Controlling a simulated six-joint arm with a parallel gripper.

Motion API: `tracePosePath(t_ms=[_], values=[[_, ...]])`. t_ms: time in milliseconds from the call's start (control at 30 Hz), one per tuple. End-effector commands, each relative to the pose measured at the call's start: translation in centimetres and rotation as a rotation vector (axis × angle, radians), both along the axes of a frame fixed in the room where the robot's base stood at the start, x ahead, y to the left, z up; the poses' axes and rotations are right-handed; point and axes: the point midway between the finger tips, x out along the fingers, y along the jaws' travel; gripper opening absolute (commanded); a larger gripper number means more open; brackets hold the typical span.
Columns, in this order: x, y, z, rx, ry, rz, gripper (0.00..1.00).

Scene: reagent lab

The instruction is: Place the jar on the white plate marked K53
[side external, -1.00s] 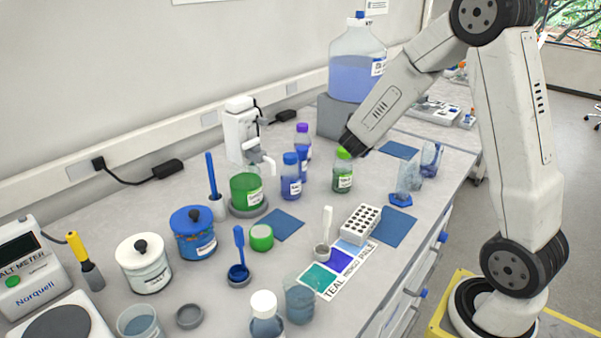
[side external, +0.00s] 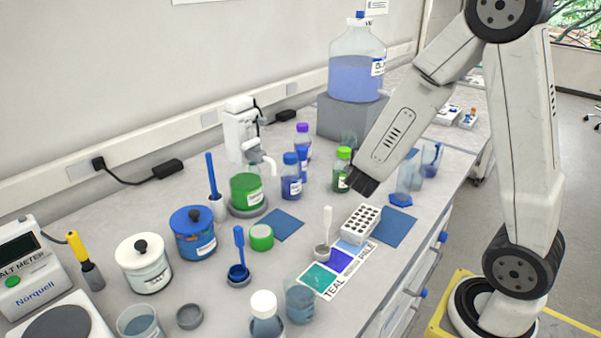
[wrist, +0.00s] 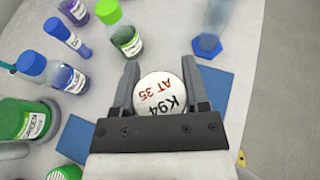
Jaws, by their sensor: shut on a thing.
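My gripper (wrist: 158,95) is shut on a round white-topped thing, which I take to be the jar (wrist: 160,93). Its top reads "K94" in black and "AT 35" in red, and it sits between the two fingers. In the side view my gripper (side external: 359,187) hangs over the bench just right of the green-capped bottle, and I cannot make out the held jar there. No white plate with a readable K53 mark shows in either view.
The green-capped bottle (side external: 342,170) is close beside my gripper. A white tube rack (side external: 361,222) stands below it, near the blue mat (side external: 398,228). Clear vessels (side external: 406,185) stand to the right. The other blue mat (side external: 281,225) is bare.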

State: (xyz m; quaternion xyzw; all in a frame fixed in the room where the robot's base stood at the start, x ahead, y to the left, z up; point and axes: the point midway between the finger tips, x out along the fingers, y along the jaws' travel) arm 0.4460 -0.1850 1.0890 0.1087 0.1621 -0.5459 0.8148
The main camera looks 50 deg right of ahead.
Motion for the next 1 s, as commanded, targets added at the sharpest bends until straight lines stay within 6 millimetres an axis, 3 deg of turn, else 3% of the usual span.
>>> tracePosePath(t_ms=[233, 667, 1000], values=[[0.0, 0.0, -2.1, 0.0, 0.003, 0.0, 0.0], [0.0, 0.0, -3.0, 0.0, 0.001, 0.0, 0.0], [0.0, 0.0, -5.5, 0.0, 0.005, 0.001, 0.0]])
